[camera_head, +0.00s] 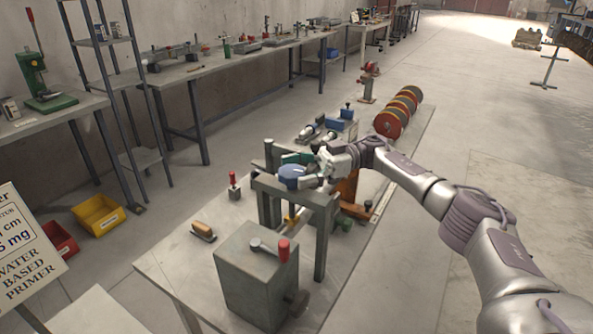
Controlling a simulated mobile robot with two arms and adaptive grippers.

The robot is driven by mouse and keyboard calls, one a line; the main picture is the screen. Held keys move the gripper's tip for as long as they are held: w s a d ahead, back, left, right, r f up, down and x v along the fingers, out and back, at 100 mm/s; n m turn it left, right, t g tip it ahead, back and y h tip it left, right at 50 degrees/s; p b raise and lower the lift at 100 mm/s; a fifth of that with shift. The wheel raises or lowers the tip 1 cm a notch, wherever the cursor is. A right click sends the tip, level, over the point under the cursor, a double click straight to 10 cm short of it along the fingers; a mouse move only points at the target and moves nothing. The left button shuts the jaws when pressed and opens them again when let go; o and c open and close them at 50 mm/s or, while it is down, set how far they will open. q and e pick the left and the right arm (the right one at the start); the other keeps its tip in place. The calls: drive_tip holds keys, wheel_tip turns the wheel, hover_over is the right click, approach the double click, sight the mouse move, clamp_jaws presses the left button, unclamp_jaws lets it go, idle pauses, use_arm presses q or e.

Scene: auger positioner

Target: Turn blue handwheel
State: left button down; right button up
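The blue handwheel (291,171) sits on top of a grey-green metal frame (266,183) standing on the workbench. My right gripper (309,173) is at the handwheel's right side, with its fingers close to the rim. Whether the fingers touch or grip the wheel is too small to tell. My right arm reaches in from the lower right. My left gripper is not in view.
A grey box with a red-knobbed lever (255,285) stands in front of the frame on the workbench (176,262). Open floor lies to the right.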

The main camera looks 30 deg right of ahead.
sight(296, 168)
drive_tip(key=shift+r, duration=0.15)
wheel_tip(296, 168, up, 10)
drive_tip(key=shift+f, duration=0.15)
idle(0.3)
